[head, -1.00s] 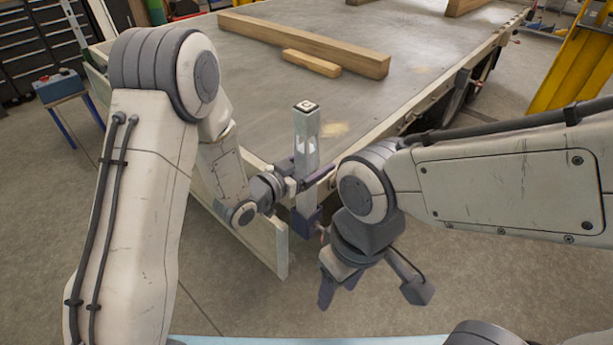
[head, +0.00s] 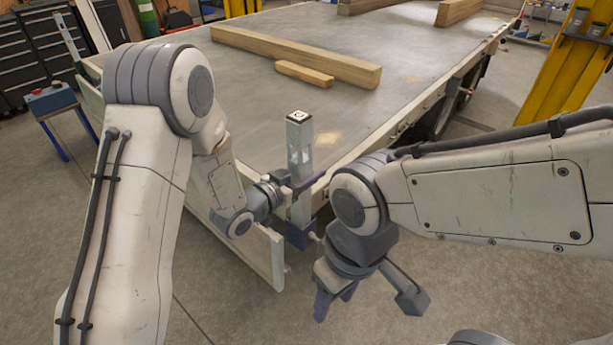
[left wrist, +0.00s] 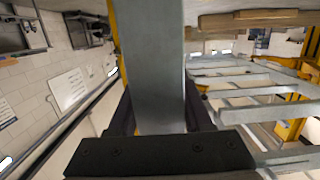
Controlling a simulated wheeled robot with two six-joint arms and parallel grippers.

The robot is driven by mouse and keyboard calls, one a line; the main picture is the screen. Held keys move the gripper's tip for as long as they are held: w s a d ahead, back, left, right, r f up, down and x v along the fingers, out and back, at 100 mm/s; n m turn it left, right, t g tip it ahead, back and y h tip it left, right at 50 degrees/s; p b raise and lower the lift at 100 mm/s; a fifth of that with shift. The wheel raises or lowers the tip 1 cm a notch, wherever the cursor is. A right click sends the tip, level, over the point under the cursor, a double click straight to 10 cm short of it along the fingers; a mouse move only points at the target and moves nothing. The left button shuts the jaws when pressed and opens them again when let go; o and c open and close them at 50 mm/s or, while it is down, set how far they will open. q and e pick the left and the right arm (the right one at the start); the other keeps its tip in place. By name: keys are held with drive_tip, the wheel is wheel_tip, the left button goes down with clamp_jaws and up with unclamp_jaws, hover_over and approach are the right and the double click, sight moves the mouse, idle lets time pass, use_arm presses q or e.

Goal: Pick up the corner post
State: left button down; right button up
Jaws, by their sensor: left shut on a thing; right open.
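The corner post (head: 299,145) is a pale grey metal post with a dark-marked cap on top. It stands upright at the near corner of the trailer bed (head: 225,100), with its lower end at a dark blue bracket (head: 301,235). My left gripper (head: 300,187) is shut on the post about midway up. In the left wrist view the post (left wrist: 155,60) runs between the fingers (left wrist: 160,115). My right gripper (head: 335,295) is open and empty, pointing down to the right of the bracket. Whether the post's foot sits inside the bracket is hard to tell.
A long timber (head: 295,57) and a short one (head: 304,74) lie on the bed. A pale side board (head: 255,245) hangs along the bed's near left edge. A yellow post (head: 560,65) stands at the right. A small blue-legged table (head: 53,105) is at the left.

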use_arm(q)
wheel_tip(320, 180, up, 18)
drive_tip(key=p, duration=0.3)
drive_tip(key=shift+f, duration=0.1)
idle(0.3)
